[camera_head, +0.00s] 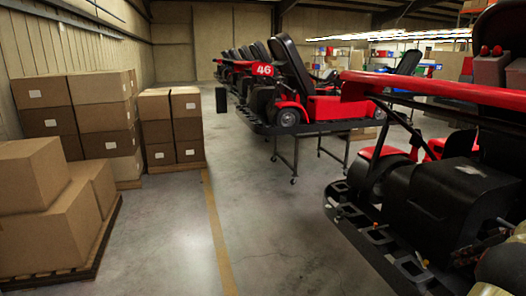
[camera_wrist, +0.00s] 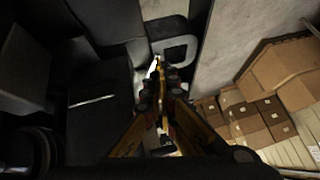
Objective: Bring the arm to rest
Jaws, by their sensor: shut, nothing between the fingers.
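My gripper (camera_wrist: 160,78) shows in the wrist view, with its dark and yellow fingers closed together and nothing held. Its fingertips point toward dark kart parts (camera_wrist: 95,90) and a pale grey bracket-like loop (camera_wrist: 178,50). I cannot tell how far the tips are from them. The near kart (camera_head: 440,200), black and red, fills the right side of that view.
Stacked cardboard boxes (camera_head: 45,200) stand on pallets at the left; boxes (camera_wrist: 265,115) also show in the wrist view. A red kart marked 46 (camera_head: 330,108) sits on a wheeled stand further back. The concrete aisle (camera_head: 270,220) between is clear.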

